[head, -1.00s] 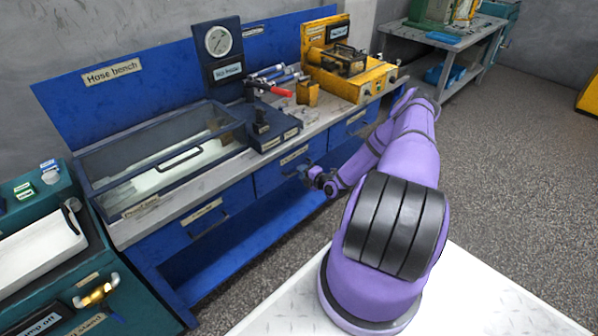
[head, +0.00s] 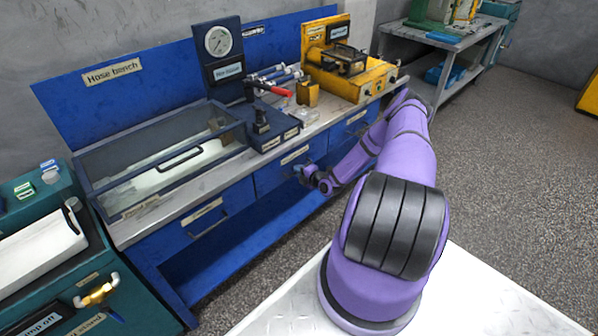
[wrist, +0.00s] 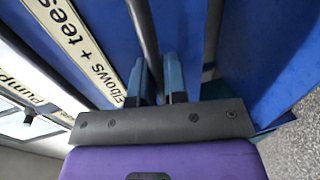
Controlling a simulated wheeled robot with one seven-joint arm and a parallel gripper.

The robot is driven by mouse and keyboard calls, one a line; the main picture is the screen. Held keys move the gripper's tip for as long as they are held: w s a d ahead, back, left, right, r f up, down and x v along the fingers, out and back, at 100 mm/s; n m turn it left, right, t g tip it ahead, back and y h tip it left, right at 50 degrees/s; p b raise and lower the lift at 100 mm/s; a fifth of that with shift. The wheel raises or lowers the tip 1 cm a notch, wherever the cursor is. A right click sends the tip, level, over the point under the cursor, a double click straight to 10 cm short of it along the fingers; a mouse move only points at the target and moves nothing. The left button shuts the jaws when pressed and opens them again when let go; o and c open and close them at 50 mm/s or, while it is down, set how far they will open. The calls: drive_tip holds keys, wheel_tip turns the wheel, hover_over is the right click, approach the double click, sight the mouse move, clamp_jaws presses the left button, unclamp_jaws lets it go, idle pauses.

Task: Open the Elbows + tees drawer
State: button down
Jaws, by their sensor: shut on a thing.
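The Elbows + tees drawer is blue, and its cream label (wrist: 80,45) reads "Elbows + tees" in the wrist view. In the head view it appears to be the middle drawer (head: 268,180) under the bench top, and it looks closed. Its dark bar handle (wrist: 144,30) runs down between the fingers in the wrist view. My gripper (wrist: 158,72) is shut on this handle, with one blue-grey finger on each side. In the head view my gripper (head: 302,172) is at the drawer front and hides part of the handle.
A left drawer (head: 205,222) and a right drawer (head: 350,128) flank it. The bench top carries a glass-lidded case (head: 160,160), a red-handled fixture (head: 270,115) and a yellow machine (head: 355,75). Grey floor (head: 480,150) is open to the right.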

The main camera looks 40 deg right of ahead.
drive_tip(key=f+v, duration=0.2)
drive_tip(key=v, duration=0.8)
drive_tip(key=s+f+v, duration=0.1)
drive_tip(key=f+v, duration=0.1)
drive_tip(key=v, duration=0.9)
drive_tip(key=shift+s+f, duration=0.2)
drive_tip(key=c, duration=1.2)
unclamp_jaws()
drive_tip(key=v, duration=1)
drive_tip(key=shift+s+r, duration=0.1)
drive_tip(key=shift+s, duration=0.3)
